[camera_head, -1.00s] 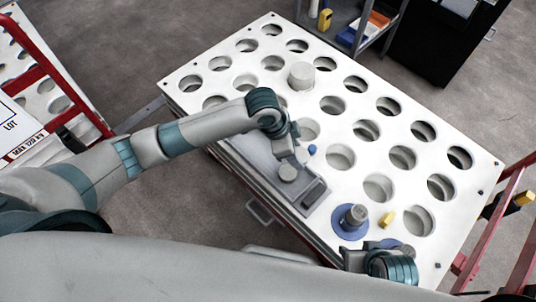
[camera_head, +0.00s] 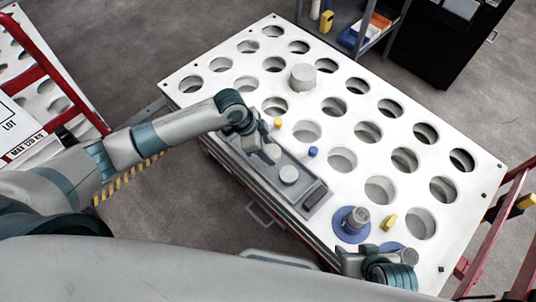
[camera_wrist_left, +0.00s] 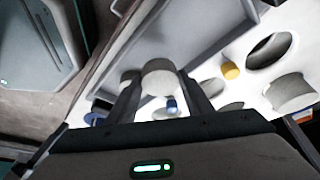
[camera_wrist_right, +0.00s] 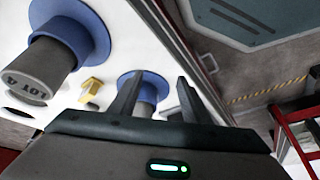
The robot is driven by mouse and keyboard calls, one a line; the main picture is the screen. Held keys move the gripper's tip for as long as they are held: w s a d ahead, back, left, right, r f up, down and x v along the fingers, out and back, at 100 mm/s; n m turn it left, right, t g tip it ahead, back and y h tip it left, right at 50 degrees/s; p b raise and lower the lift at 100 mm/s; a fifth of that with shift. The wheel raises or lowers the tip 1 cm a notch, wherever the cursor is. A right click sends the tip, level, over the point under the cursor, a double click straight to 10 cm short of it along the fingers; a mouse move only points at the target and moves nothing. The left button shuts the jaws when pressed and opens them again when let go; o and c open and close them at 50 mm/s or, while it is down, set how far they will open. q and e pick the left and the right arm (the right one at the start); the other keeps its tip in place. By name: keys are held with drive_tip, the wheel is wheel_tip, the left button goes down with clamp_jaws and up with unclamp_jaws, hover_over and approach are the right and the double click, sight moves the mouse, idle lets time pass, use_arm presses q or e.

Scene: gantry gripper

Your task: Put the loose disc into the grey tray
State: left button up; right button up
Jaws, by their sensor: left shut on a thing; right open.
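The grey tray (camera_head: 303,205) lies along the near left edge of the white perforated table. One pale disc (camera_head: 289,175) sits in it. My left gripper (camera_head: 266,152) is shut on another pale disc (camera_head: 271,154), over the tray's left part. In the left wrist view this held disc (camera_wrist_left: 160,77) is between the fingertips, beside the tray (camera_wrist_left: 165,30); whether it touches the tray floor cannot be told. My right gripper (camera_wrist_right: 156,85) is open and empty near the table's front edge, with a blue flange (camera_wrist_right: 150,86) beyond its fingers.
A blue-flanged grey cylinder (camera_head: 355,219) and a yellow piece (camera_head: 389,222) stand near the right gripper. A blue peg (camera_head: 313,152) and a yellow peg (camera_head: 278,123) lie close to the tray. A pale cylinder (camera_head: 302,77) stands farther back. Large round holes cover the table.

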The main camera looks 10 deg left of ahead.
use_arm(q)
wheel_tip(320, 180, down, 3)
drive_tip(key=shift+b, duration=0.3)
use_arm(e)
drive_tip(key=shift+w+a, duration=0.25)
drive_tip(key=shift+w, duration=0.2)
use_arm(q)
drive_tip(key=shift+f, duration=0.35)
use_arm(e)
drive_tip(key=shift+w+a+r+t, duration=0.1)
drive_tip(key=shift+w+a+t, duration=0.05)
drive_tip(key=shift+t, duration=0.15)
use_arm(q)
drive_tip(key=shift+f, duration=0.15)
use_arm(e)
drive_tip(key=shift+w+a+r, duration=0.1)
drive_tip(key=shift+a+r, duration=0.05)
drive_tip(key=shift+r, duration=0.05)
drive_tip(key=shift+f, duration=0.1)
use_arm(q)
drive_tip(key=o, duration=1.2)
drive_tip(key=shift+f, duration=0.1)
use_arm(e)
drive_tip(key=shift+s+f, duration=0.1)
drive_tip(key=shift+s, duration=0.1)
drive_tip(key=shift+s+d+f, duration=0.1)
drive_tip(key=shift+d, duration=0.1)
